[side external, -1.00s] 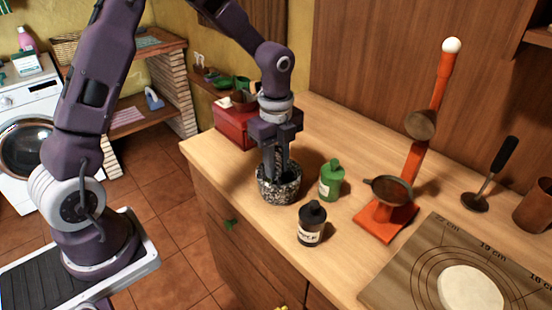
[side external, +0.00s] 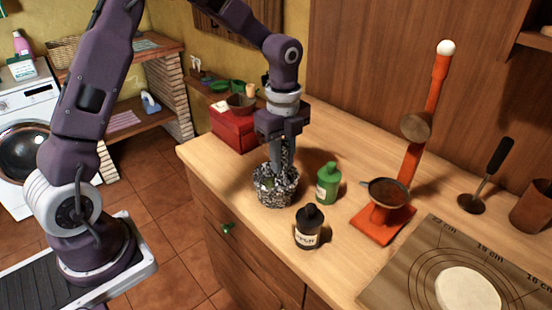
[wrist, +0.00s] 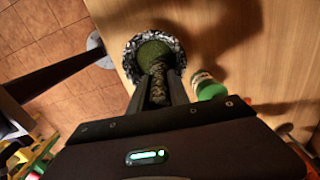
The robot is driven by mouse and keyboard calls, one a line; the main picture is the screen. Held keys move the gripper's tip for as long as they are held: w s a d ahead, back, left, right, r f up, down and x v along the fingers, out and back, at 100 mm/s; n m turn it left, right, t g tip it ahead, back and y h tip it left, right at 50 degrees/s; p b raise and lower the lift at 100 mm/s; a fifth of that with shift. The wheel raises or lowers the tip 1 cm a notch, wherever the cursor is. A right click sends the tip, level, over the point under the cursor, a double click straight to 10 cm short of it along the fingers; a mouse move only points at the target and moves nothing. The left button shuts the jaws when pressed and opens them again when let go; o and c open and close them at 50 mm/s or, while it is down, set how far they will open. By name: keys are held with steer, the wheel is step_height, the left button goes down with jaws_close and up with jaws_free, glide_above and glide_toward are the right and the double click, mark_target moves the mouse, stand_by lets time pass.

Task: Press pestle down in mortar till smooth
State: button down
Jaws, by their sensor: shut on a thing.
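The speckled grey stone mortar (side external: 276,190) stands on the wooden counter near its front edge. In the wrist view its rim (wrist: 131,68) rings a green mass (wrist: 152,52). My gripper (side external: 281,165) points down over the mortar, its fingertips at or just inside the rim. It is shut on the speckled pestle (wrist: 158,84), whose lower end reaches into the mortar at the green mass. In the side view the fingers hide most of the pestle, and the mortar wall hides its tip.
A green bottle (side external: 327,184) and a dark bottle (side external: 308,227) stand close to the right of the mortar. An orange press stand (side external: 383,224) is farther right, beside a dough mat (side external: 400,268). A red box (side external: 233,130) sits behind on the left.

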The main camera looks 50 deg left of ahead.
stand_by(0.3)
steer(key=shift+f, duration=1)
steer(key=shift+r, duration=1.05)
steer(key=shift+f, duration=0.1)
steer(key=shift+f, duration=0.95)
steer(key=shift+r, duration=0.1)
